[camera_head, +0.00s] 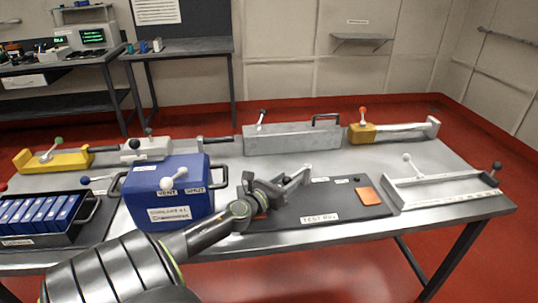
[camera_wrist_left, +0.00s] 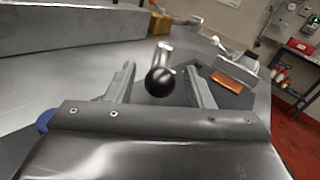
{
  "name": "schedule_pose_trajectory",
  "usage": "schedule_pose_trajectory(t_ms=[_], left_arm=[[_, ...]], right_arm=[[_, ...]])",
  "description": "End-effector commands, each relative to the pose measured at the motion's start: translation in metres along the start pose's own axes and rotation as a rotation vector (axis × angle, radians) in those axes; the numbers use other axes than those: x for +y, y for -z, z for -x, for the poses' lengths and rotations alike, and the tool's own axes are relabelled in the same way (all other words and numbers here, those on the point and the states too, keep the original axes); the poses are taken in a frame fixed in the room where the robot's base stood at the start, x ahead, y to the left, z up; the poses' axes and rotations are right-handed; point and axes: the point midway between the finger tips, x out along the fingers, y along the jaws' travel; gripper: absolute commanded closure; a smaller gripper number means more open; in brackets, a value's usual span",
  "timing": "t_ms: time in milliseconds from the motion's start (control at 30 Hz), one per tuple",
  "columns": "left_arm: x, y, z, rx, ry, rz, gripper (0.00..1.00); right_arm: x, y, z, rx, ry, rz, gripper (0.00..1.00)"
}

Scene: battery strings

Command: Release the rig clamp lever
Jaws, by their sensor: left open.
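The test rig (camera_head: 320,217) is a dark flat plate with a "TEST RIG" label at the table's front edge. My left gripper (camera_head: 290,183) is low over the rig's left part. In the left wrist view, a lever with a black ball knob (camera_wrist_left: 160,82) and a metal shaft shows between the two spread fingers of the left gripper (camera_wrist_left: 161,72). Contact between fingers and knob cannot be made out. In the head view my gripper mostly hides this lever. My right gripper is in neither view.
An orange pad (camera_head: 368,196) lies on the rig's right. A blue coolant box (camera_head: 168,195) stands close left of my gripper. A long grey block (camera_head: 290,138) stands behind, and a grey tray with levers (camera_head: 445,190) sits at right. A battery crate (camera_head: 45,240) is far left.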

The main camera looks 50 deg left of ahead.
Motion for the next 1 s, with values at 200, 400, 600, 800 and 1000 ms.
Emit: schedule_pose_trajectory(t_ms=[200, 400, 600, 800, 1000], left_arm=[[0.001, 0.004, 0.032, 0.004, 0.001, -0.004, 0.52], [0.001, 0.005, 0.067, 0.004, 0.001, -0.005, 0.52], [0.001, 0.004, 0.101, 0.005, 0.0, -0.006, 0.52], [0.001, 0.003, 0.132, 0.007, -0.001, -0.003, 0.52], [0.001, 0.002, 0.157, 0.004, -0.002, -0.001, 0.52]], right_arm=[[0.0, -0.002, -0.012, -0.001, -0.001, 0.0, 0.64], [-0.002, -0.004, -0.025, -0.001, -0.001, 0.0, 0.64], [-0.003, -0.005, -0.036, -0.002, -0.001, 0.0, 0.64], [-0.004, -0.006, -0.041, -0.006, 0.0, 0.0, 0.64], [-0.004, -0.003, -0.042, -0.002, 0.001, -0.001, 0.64]])
